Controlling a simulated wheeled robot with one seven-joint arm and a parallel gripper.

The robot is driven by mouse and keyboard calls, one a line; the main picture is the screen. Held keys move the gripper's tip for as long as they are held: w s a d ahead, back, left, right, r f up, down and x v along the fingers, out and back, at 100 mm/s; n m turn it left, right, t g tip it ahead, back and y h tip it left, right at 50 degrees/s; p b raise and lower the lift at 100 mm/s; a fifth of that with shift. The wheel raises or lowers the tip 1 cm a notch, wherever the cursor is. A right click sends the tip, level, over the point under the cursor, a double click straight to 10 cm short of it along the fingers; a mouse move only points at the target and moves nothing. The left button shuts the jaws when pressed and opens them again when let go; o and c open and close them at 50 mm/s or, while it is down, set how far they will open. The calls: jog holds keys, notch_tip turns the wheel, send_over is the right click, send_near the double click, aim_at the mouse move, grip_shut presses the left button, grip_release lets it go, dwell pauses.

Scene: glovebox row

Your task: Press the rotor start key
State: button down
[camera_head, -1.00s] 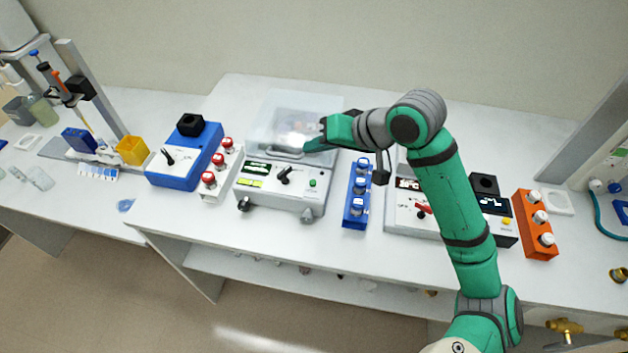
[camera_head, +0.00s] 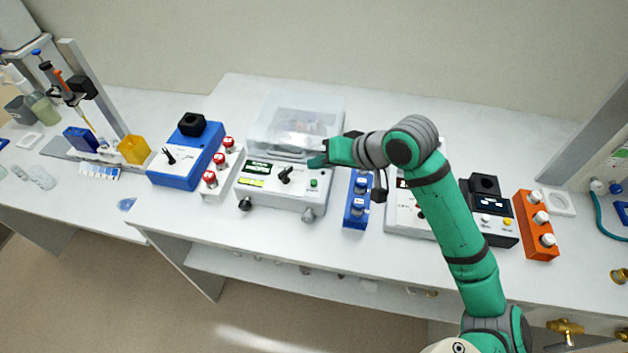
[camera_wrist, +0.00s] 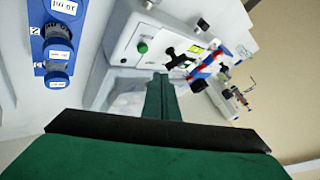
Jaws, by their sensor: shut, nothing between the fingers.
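A white instrument (camera_head: 285,203) with a clear lid (camera_head: 290,125) stands mid-bench. Its front panel carries a display (camera_head: 257,167), a black lever knob (camera_head: 286,175) and a small green key (camera_head: 314,183). The green key also shows in the wrist view (camera_wrist: 142,47). My gripper (camera_head: 318,161) is shut and empty, just behind and above the green key, near the lid's front right corner. In the wrist view my fingers (camera_wrist: 160,82) point toward the panel, with a gap to the key. The key's lettering is too small to read.
A rack of red-capped vials (camera_head: 217,170) and a blue device (camera_head: 185,160) stand left. Another white device (camera_head: 402,215) is partly behind my arm. An orange rack (camera_head: 536,228) is farther right.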

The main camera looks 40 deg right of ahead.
aim_at(314, 183)
jog(key=shift+w+f, duration=0.1)
jog(key=shift+f, duration=1.65)
jog(key=shift+a, duration=0.1)
